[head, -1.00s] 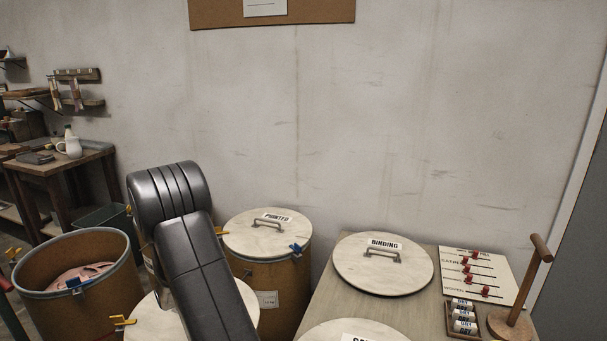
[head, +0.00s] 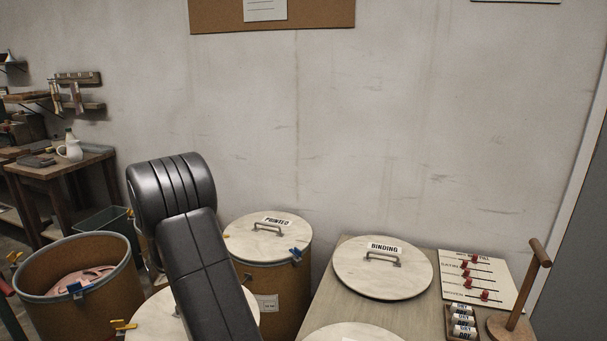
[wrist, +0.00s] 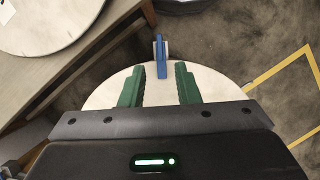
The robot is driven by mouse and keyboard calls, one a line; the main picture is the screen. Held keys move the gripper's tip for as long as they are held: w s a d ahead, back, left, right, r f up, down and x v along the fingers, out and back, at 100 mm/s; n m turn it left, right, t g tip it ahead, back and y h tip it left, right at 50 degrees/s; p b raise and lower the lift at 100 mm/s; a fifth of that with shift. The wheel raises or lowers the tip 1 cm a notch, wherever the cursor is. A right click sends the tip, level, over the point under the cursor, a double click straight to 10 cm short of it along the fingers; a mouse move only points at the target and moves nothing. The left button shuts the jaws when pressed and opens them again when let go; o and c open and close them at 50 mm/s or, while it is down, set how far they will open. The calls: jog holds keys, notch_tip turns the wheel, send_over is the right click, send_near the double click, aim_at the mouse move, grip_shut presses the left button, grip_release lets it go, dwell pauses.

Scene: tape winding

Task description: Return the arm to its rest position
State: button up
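My gripper (wrist: 160,88) shows in the wrist view with its two green fingers apart and nothing between them. A round pale lid (wrist: 206,84) lies below and beyond the fingers, with a blue clamp (wrist: 161,57) at its far rim. In the head view my dark arm rises at the lower left. My gripper is not visible there. The arm hides part of a lidded drum (head: 160,318) behind it.
An open drum (head: 128,290) stands at left. The PRINTED drum (head: 285,240) stands behind my arm. A table (head: 330,296) at right bears the BINDING lid (head: 365,280), a slider board (head: 500,268), a rack of rolls (head: 449,328) and a wooden stand (head: 518,300).

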jog(key=b+x, duration=0.1)
jog(key=x, duration=0.7)
jog(key=shift+d+f, duration=0.1)
jog(key=shift+f, duration=0.25)
jog(key=shift+w+r+m+y, duration=0.15)
jog(key=shift+m+y, duration=0.25)
jog(key=shift+m, duration=0.5)
jog(key=m, duration=0.2)
jog(key=shift+m+g+y+b, duration=0.3)
jog(key=shift+y+b, duration=0.1)
jog(key=m+y, duration=0.1)
jog(key=m, duration=0.1)
jog(key=m+b, duration=0.1)
jog(key=m, duration=0.1)
jog(key=shift+d+m+y, duration=0.15)
jog(key=shift+m+y, duration=0.15)
jog(key=shift+y, duration=0.1)
jog(key=shift+r+m+y+b, duration=0.1)
jog(key=shift+m+y+b, duration=0.25)
jog(key=shift+m, duration=0.45)
